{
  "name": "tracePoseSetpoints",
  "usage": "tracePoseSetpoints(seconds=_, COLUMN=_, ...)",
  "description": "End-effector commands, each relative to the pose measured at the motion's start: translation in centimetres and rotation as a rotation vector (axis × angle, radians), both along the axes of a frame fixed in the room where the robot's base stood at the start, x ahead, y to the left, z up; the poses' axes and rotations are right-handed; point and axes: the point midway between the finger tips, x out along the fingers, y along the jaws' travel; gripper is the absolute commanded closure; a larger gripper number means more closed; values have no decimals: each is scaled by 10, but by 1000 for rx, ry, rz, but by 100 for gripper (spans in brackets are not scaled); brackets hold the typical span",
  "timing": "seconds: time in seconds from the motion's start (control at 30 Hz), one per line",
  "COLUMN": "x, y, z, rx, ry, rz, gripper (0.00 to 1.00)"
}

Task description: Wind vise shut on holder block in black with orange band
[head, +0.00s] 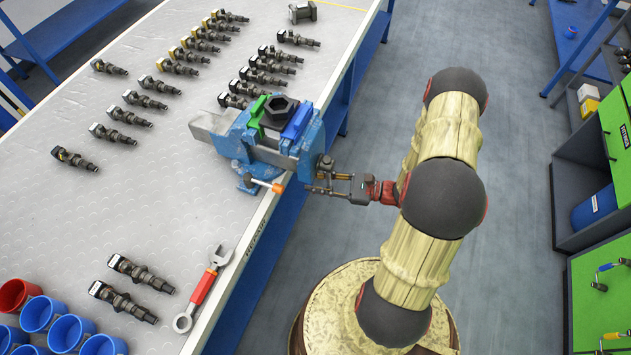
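The blue bench vise (232,138) is fixed at the right edge of the workbench, with a green jaw pad (257,117) and a blue jaw pad (298,121). A black block with a hexagonal top (279,106) sits between the pads. No orange band can be made out on it, and contact with both pads is unclear. The orange-ended vise handle (277,188) shows at the front of the vise. My gripper (318,180) is at the right end of the vise, beside its screw end (326,162). Whether its fingers close on anything is too small to tell.
Several injectors (146,100) lie in rows on the workbench (190,215). A red-handled wrench (203,288) and several blue cups (72,332) are at the front. A dark block (302,12) stands at the back. The floor (515,200) right of my arm is clear.

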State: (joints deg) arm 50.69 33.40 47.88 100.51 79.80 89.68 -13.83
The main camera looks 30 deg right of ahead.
Motion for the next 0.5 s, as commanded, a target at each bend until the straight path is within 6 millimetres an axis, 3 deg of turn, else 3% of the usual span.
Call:
tracePoseSetpoints(seconds=0.4, x=0, y=0, z=0, rx=0, ry=0, rz=0, gripper=100)
tracePoseSetpoints(seconds=0.5, x=0, y=0, z=0, rx=0, ry=0, rz=0, gripper=100)
